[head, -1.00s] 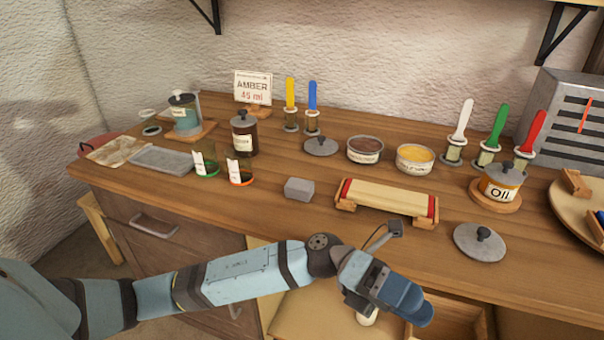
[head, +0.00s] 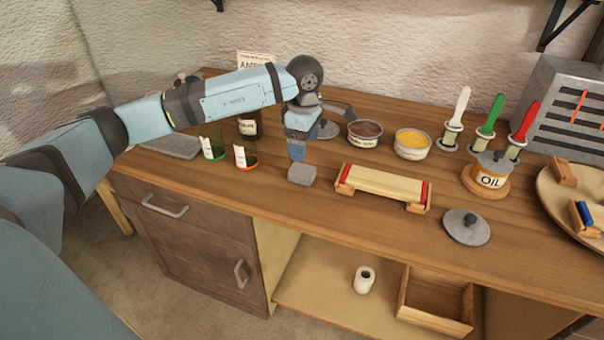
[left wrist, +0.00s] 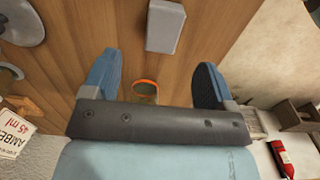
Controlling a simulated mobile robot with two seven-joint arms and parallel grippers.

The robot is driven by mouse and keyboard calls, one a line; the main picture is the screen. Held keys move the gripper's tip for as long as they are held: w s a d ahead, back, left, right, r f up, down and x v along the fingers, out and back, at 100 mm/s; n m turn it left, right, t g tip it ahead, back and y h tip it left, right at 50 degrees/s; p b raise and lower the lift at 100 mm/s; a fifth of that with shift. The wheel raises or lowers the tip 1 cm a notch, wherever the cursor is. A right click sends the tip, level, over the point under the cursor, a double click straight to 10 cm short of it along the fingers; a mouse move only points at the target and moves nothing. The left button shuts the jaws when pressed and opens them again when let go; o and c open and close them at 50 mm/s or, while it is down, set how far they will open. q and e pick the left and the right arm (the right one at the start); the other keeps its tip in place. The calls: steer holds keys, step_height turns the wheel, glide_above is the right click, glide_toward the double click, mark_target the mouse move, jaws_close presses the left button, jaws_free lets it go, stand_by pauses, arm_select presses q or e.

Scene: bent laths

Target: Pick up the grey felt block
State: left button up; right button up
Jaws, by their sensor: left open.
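The grey felt block (head: 301,174) lies on the wooden bench, just left of the cream roller board with red ends. In the left wrist view the block (left wrist: 165,26) shows near the top, beyond the fingertips and roughly between their lines. My left gripper (head: 297,154) points down just behind and above the block in the head view. In the left wrist view its two blue fingers (left wrist: 158,64) are spread apart with nothing between them that they hold. Whether a finger touches the block cannot be told. My right gripper is not in view.
The red-ended board (head: 385,186) lies close right of the block. Small cups with green (head: 213,149) and orange (head: 245,157) rims stand to its left. Tins (head: 412,144) stand behind the board. The bench in front of the block is clear; its front edge is near.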

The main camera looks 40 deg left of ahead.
mark_target(302, 169)
arm_select(q)
step_height(302, 169, down, 4)
steer(key=shift+r, duration=0.25)
steer(key=f, duration=0.5)
steer(key=shift+s+a, duration=0.1)
steer(key=shift+s, duration=0.1)
steer(key=c, duration=1)
step_height(302, 169, up, 20)
steer(key=shift+p, duration=0.45)
steer(key=shift+o, duration=0.3)
